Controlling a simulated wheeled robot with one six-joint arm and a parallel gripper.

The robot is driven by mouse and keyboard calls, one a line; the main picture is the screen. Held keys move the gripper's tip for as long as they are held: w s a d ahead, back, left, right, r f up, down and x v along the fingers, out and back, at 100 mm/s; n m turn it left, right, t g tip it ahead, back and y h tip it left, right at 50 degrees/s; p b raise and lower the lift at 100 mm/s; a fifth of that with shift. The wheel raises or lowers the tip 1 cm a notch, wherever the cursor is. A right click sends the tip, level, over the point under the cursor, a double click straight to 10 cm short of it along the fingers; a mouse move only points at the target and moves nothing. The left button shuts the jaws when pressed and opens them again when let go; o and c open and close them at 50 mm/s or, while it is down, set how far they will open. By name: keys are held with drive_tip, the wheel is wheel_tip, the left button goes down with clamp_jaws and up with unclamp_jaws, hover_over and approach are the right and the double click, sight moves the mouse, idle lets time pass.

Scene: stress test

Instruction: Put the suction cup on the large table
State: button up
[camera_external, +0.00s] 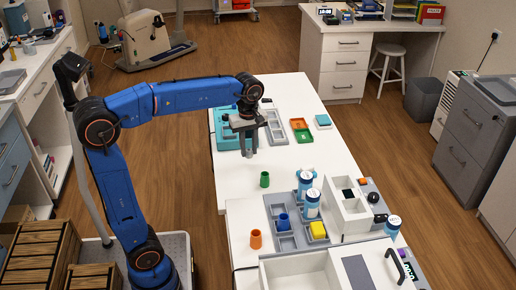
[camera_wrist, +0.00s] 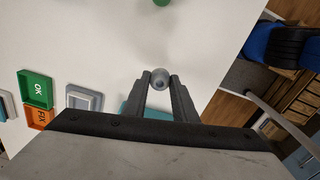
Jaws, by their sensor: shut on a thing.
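My gripper (camera_external: 247,150) is shut on a small grey round piece with a dark centre, which looks like the suction cup (camera_wrist: 160,78). In the wrist view the piece sits between the two fingertips (camera_wrist: 160,84). In the external view it is too small to make out at the fingertips. The gripper points down above the white large table (camera_external: 318,165), over its left part, beside the teal case (camera_external: 222,136). The white table top also fills much of the wrist view (camera_wrist: 90,45). I cannot tell the exact height of the piece above it.
A grey tray (camera_external: 275,133), an orange tray (camera_external: 298,124) and a green tray (camera_external: 304,137) lie right of the gripper. A green cup (camera_external: 264,179) stands nearer the camera. Blue-white canisters (camera_external: 312,204) and grey bins crowd the near end. The table's middle right is clear.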

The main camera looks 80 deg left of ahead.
sight(249, 150)
drive_tip(key=shift+f, duration=1.95)
drive_tip(key=shift+f, duration=0.1)
drive_tip(key=o, duration=1)
wheel_tip(249, 150, up, 12)
drive_tip(key=shift+r, duration=0.15)
